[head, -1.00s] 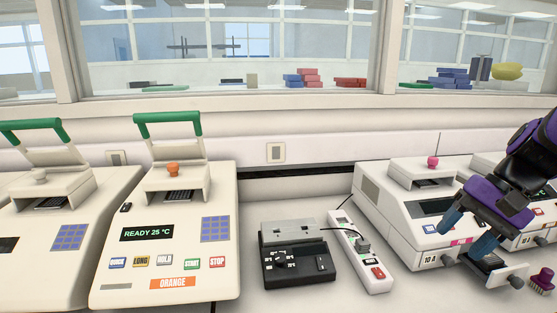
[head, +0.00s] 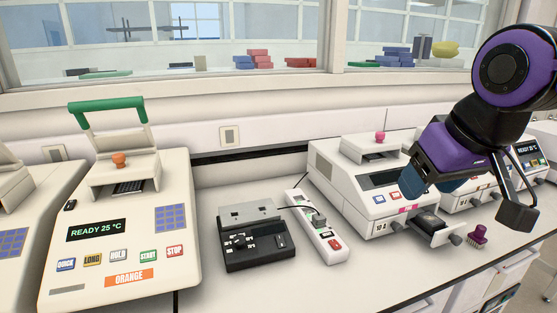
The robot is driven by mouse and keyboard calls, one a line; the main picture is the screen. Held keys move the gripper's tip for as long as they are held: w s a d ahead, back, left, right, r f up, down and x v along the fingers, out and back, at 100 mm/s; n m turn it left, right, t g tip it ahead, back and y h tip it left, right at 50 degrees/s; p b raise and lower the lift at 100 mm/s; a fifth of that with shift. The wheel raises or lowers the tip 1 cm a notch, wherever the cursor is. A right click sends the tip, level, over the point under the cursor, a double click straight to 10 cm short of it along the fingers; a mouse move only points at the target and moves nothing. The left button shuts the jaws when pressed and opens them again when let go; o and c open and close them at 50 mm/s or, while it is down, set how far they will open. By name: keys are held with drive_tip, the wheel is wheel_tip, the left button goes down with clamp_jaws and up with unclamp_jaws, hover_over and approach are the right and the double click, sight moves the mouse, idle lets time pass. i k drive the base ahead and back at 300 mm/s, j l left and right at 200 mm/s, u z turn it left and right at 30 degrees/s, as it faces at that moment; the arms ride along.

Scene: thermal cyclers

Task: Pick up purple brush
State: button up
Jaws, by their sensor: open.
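The purple brush (head: 478,235) stands on the bench at the right, close to the front edge, beside the open drawer of a white cycler. Its bristles face down on the bench. My gripper (head: 428,190) hangs above and to the left of the brush, in front of the white cycler with the pink knob. Its blue fingers overlap each other in the view. It is open and apart from the brush, with nothing seen between the fingers.
The white cycler (head: 345,192) has its small drawer (head: 440,228) pulled out. A power strip (head: 317,228) and a black control box (head: 255,247) lie left of it. The ORANGE cycler (head: 125,225) stands further left. The bench front (head: 420,285) is clear.

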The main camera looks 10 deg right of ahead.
sight(477, 239)
drive_tip(key=l+z, duration=0.15)
drive_tip(key=z, duration=1.2)
